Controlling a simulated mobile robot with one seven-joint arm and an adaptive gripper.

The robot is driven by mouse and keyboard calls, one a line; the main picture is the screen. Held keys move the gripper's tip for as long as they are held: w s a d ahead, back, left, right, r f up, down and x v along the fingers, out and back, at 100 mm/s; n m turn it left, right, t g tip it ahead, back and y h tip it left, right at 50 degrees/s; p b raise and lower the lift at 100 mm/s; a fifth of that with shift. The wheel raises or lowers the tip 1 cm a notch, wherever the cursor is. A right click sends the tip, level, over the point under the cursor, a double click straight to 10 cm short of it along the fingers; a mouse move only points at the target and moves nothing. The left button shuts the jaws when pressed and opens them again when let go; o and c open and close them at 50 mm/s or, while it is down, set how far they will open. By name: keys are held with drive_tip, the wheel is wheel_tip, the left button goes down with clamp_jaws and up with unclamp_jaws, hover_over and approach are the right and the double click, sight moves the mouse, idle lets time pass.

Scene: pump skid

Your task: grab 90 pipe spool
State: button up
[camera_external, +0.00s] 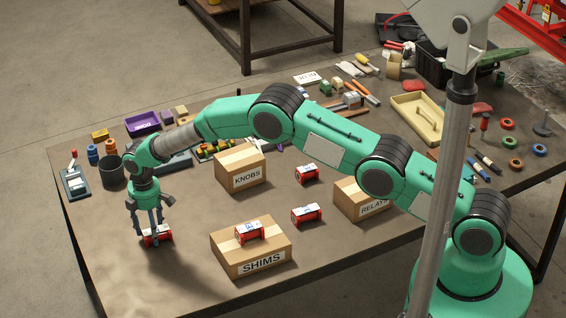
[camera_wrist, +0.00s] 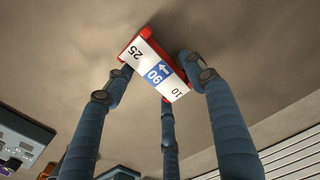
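The 90 pipe spool (camera_wrist: 156,72) is a red block with a white label reading 25, 90 with an arrow on blue, and 10. In the external view the red piece (camera_external: 157,236) is at the near left of the bench, at or just above its top. My gripper (camera_external: 154,234) points straight down over it. In the wrist view my three blue fingers (camera_wrist: 160,78) stand around the spool, with tips against both long sides and no clear gap. The fingers hide part of its edges.
Similar red labelled pieces lie on the SHIMS box (camera_external: 249,233), near the KNOBS box (camera_external: 306,174) and between boxes (camera_external: 306,215). The SHIMS box (camera_external: 235,268) stands to the right. A dark cup (camera_external: 111,170) is behind my gripper. The bench's front left is clear.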

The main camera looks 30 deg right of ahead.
drive_tip(key=c, duration=0.9)
drive_tip(key=shift+r, duration=0.1)
drive_tip(key=shift+r, duration=4.9)
